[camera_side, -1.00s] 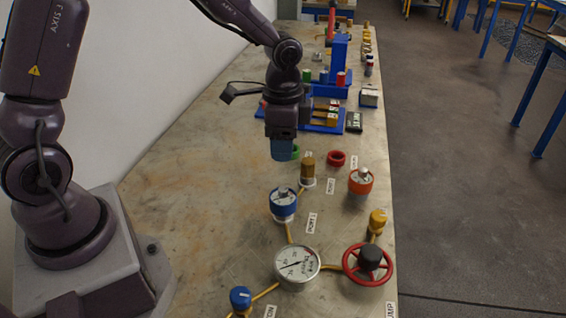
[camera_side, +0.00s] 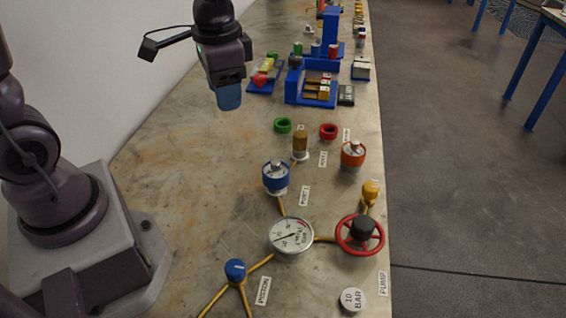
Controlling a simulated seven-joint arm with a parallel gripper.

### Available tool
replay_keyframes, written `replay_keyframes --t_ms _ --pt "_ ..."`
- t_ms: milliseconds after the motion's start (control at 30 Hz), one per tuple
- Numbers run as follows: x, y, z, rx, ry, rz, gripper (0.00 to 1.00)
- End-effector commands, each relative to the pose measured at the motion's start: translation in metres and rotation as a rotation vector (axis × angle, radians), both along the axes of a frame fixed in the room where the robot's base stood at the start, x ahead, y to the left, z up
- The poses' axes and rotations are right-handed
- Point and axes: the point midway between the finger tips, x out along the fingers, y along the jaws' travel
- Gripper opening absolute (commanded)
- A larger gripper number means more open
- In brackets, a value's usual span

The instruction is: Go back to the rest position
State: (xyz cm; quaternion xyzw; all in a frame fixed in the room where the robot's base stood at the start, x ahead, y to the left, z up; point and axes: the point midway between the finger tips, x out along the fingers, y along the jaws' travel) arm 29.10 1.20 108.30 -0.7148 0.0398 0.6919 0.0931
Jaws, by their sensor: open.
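My gripper (camera_side: 229,97) hangs in the air above the left part of the bench, with blue fingers pointing down. It is open and I see nothing between its fingers. A blue-banded flanged vessel (camera_side: 275,178) stands upright on the bench to the lower right of it, and an orange-banded one (camera_side: 352,155) stands farther right. A green ring (camera_side: 283,125) and a red ring (camera_side: 328,131) lie on the bench, apart from the gripper.
A pressure gauge (camera_side: 291,235), a red handwheel (camera_side: 360,234) and a blue knob (camera_side: 235,269) are joined by yellow pipes. A brass cylinder (camera_side: 300,143) stands behind. Blue fixtures (camera_side: 321,62) fill the far bench. The bench's left middle is clear.

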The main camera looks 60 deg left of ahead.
Motion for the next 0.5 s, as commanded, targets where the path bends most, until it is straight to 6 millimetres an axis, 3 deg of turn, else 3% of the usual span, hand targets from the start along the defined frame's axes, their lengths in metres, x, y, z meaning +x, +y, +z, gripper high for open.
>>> replay_keyframes --t_ms 100,300,500 --pt "-0.03 0.0 0.03 0.002 -0.104 0.101 0.48" --pt "-0.073 -0.004 0.063 -0.056 -0.279 0.198 0.48" --pt "-0.093 -0.008 0.083 -0.112 -0.414 0.19 0.48"
